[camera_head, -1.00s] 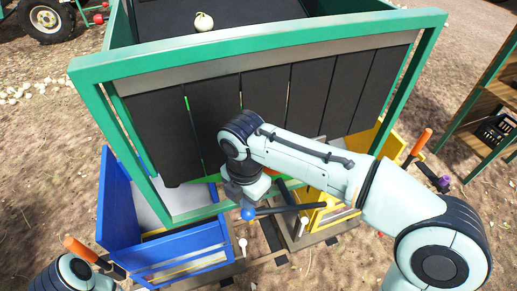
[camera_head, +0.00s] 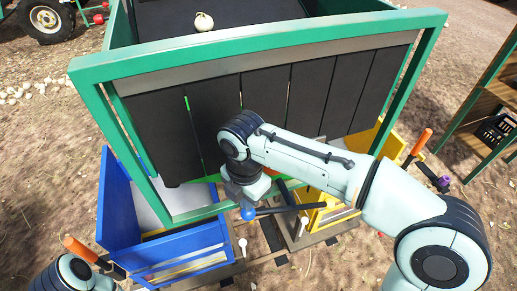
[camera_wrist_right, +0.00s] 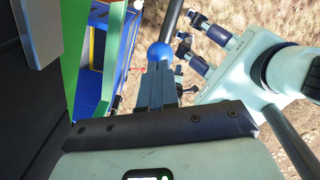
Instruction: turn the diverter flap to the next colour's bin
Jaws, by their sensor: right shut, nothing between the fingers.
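A dark lever bar (camera_head: 283,209) with a blue ball knob (camera_head: 248,213) at its left end lies below the front of the green-framed machine (camera_head: 270,52). My right gripper (camera_head: 238,196) is by the blue knob, pointing down. In the right wrist view its fingers (camera_wrist_right: 158,84) are shut with nothing between them, close to the blue knob (camera_wrist_right: 159,54); I cannot tell whether they touch it. The diverter flap itself is mostly hidden behind my right arm and the machine front. My left gripper is out of view; only part of my left arm shows at lower left.
A blue bin (camera_head: 120,205) stands at left under the machine, and a yellow bin (camera_head: 388,140) at right. White-knobbed pegs (camera_head: 242,243) stand near the lever. An onion (camera_head: 203,22) sits on the dark upper surface. A shelf (camera_head: 488,95) stands at far right.

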